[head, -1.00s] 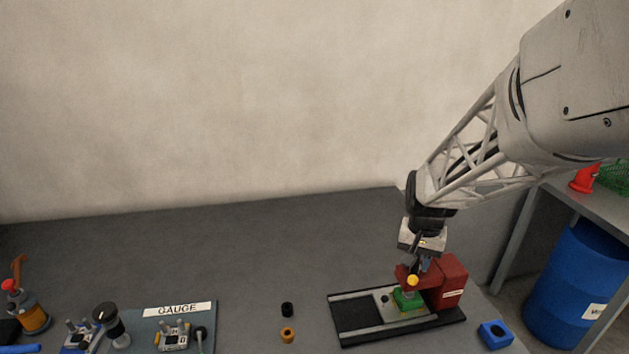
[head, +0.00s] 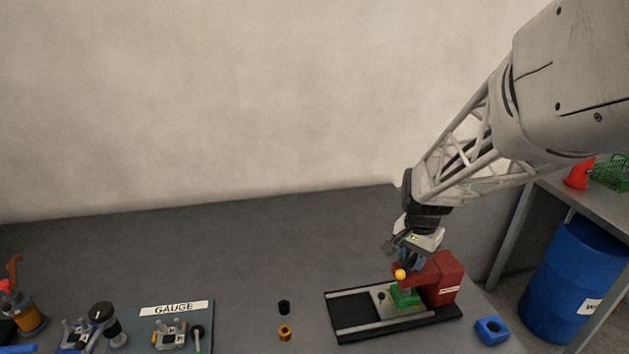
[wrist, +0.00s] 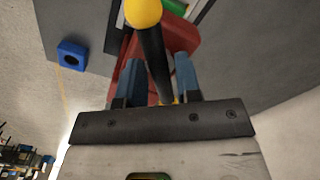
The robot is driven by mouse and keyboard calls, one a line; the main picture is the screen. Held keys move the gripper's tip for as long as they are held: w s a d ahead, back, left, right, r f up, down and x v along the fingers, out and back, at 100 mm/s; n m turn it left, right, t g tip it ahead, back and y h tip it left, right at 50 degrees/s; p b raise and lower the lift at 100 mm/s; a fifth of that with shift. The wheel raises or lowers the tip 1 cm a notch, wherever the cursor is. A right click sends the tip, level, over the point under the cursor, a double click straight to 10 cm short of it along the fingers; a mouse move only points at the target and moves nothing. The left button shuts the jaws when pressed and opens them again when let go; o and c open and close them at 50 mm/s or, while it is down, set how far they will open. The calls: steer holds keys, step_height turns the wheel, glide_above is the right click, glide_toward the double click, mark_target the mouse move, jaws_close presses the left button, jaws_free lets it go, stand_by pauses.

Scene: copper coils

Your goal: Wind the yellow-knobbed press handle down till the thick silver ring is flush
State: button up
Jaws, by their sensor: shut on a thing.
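The red press (head: 447,276) stands at the right end of a black base on the grey bench. Its handle is a dark bar (wrist: 155,62) with a yellow knob (head: 400,274); the knob also shows large in the wrist view (wrist: 143,12). My gripper (wrist: 159,75) is at the press, its blue fingers on either side of the bar and shut on it. A green block (head: 405,296) sits under the press head. The thick silver ring cannot be made out; the press and handle hide that spot.
A blue block with a hole (head: 492,331) lies right of the press base (head: 352,318). A black ring (head: 284,307) and an orange ring (head: 285,332) lie to its left. A gauge board (head: 205,335) stands further left. The bench behind is clear.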

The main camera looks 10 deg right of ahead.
steer(key=shift+f+m, duration=0.1)
steer(key=shift+m, duration=1)
steer(key=o, duration=0.8)
steer(key=shift+r, duration=3.55)
steer(key=shift+f+n, duration=1)
